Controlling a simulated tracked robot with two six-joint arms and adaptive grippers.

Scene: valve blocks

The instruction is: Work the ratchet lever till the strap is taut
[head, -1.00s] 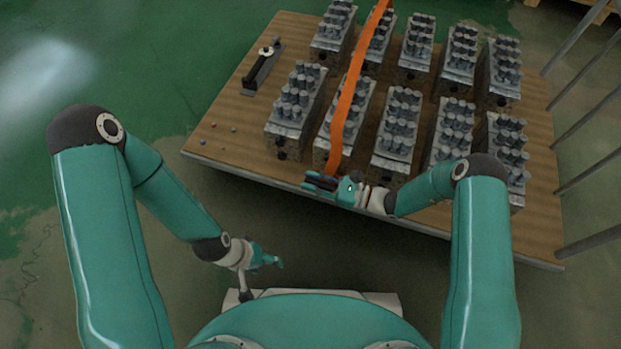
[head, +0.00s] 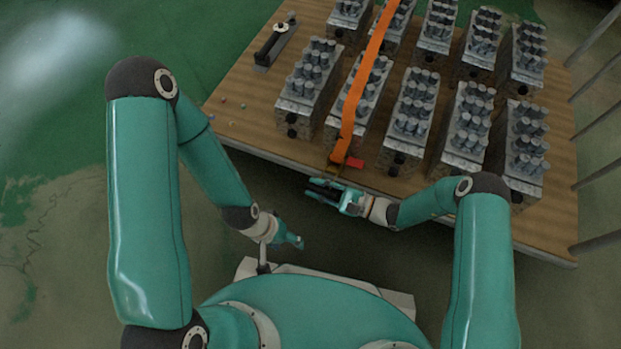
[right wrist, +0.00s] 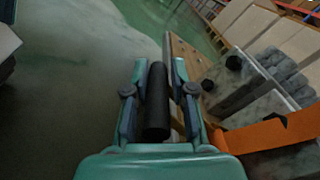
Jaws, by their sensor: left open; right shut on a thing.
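The orange strap (head: 363,85) runs over a row of valve blocks and down to the pallet's front edge. At its lower end is the ratchet (head: 338,168), with a small red part beside it. My right gripper (head: 322,189) is just in front of that edge, below the ratchet. In the right wrist view its fingers are on both sides of a black cylindrical grip (right wrist: 156,105), seemingly the lever's handle; the strap (right wrist: 270,136) shows at the right. How the grip joins the ratchet is hidden. My left gripper (head: 299,242) is open and empty, low in front of my body, apart from the pallet.
Several grey valve blocks (head: 411,110) stand in rows on the wooden pallet (head: 245,125). A black-handled tool (head: 272,42) lies at its back left, with small loose bits near the left corner. Grey posts (head: 598,95) line the right side. Floor left of the pallet is clear.

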